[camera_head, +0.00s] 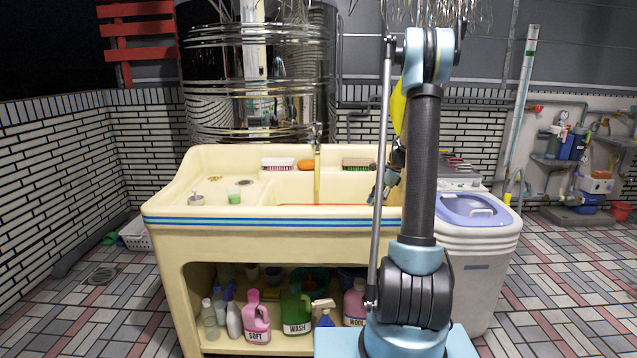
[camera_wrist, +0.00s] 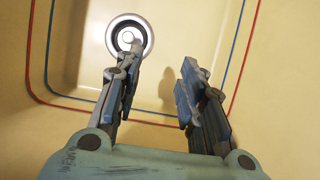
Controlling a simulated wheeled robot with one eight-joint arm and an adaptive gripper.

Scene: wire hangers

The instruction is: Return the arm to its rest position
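My arm (camera_head: 424,165) stands raised in front of the sink unit, with its upper joint near the top of the head view. My gripper (camera_head: 386,184) shows partly behind the arm, over the right part of the sink. In the wrist view my gripper (camera_wrist: 160,82) has its two fingers apart with nothing between them. Below it lies the cream basin (camera_wrist: 75,55) with a round drain (camera_wrist: 128,38) beyond the left finger. A bunch of wire hangers (camera_head: 432,12) hangs at the top, partly hidden by the arm.
The tiled floor left is mostly clear.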

